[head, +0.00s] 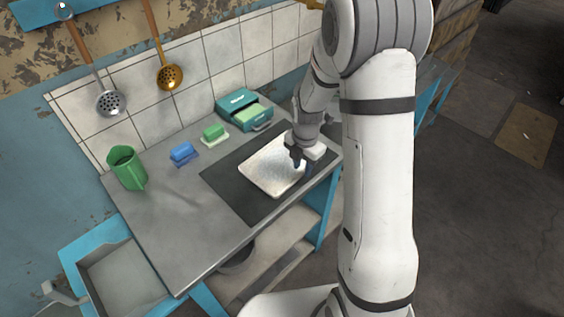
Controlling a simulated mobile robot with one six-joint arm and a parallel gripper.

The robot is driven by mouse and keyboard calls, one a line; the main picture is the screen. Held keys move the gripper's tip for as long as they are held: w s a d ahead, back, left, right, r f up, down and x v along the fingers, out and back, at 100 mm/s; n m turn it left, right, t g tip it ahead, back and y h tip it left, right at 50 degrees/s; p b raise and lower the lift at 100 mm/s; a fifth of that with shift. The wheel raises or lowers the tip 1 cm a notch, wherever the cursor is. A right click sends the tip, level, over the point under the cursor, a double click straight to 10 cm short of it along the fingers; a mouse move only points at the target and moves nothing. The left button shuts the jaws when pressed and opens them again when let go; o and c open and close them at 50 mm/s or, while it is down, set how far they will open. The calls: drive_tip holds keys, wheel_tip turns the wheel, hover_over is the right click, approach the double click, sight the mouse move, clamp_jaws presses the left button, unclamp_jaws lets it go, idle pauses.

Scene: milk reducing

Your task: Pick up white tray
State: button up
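The white tray (264,170) is a shallow, light, roughly square tray lying flat on the dark panel of the counter. My gripper (302,167) points down at the tray's right edge. Its two dark fingertips show apart, with a gap between them. One fingertip appears over the tray and the other near its right rim. From this view I cannot tell whether either finger touches the tray. The gripper and wrist hide part of the tray's right corner.
A green jug (127,168), a blue block (182,152), a green block (213,132) and a teal box (243,109) stand along the back of the counter. A sink (122,281) is at lower left. The counter's front left is clear.

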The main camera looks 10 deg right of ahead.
drive_tip(key=shift+f, duration=1.35)
drive_tip(key=shift+c, duration=0.3)
clamp_jaws()
